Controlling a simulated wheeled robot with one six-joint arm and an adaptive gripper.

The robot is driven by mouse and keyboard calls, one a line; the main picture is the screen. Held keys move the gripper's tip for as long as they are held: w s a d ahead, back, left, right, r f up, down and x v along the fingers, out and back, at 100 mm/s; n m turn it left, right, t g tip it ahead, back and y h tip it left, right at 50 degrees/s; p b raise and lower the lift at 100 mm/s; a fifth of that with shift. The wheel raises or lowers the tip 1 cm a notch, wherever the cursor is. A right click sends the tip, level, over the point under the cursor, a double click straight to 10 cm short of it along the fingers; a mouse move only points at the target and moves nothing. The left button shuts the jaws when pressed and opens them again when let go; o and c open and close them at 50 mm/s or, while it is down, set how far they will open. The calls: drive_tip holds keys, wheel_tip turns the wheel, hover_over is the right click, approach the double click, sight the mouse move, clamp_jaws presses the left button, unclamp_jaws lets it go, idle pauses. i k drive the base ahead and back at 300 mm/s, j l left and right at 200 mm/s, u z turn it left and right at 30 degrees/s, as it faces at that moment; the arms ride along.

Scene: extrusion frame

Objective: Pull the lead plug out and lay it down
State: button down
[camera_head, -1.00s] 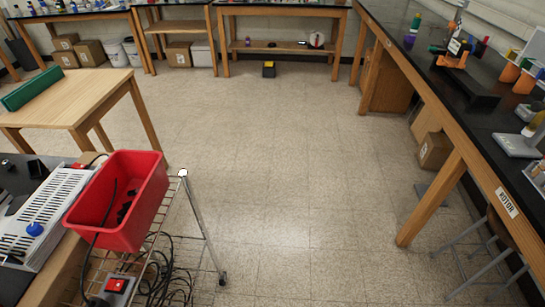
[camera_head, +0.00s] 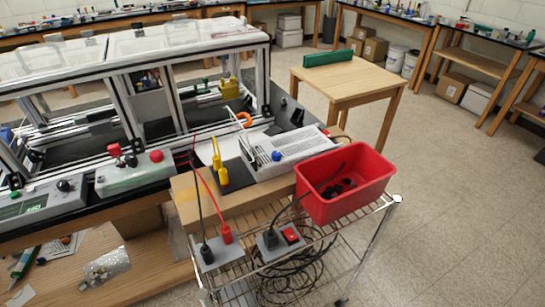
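Several lead plugs may fit the task's name, and I cannot tell which is meant. A red plug (camera_head: 226,235) and a black plug (camera_head: 207,252) stand upright in a grey socket block at the cart's front, each with a lead running up. A black plug (camera_head: 270,239) stands in a second grey block (camera_head: 280,246), beside a red switch (camera_head: 290,235); a black cable rises from it towards the red bin. My gripper is not in view.
A red bin (camera_head: 353,207) holding dark pieces stands on the wire cart (camera_head: 323,262), with coiled cable below. A white slotted unit (camera_head: 300,148) is behind. The extrusion frame (camera_head: 185,55) fills the left bench. A wooden table (camera_head: 345,82) stands behind; floor at right is clear.

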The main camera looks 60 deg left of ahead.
sight(223, 171)
drive_tip(key=u, duration=1.75)
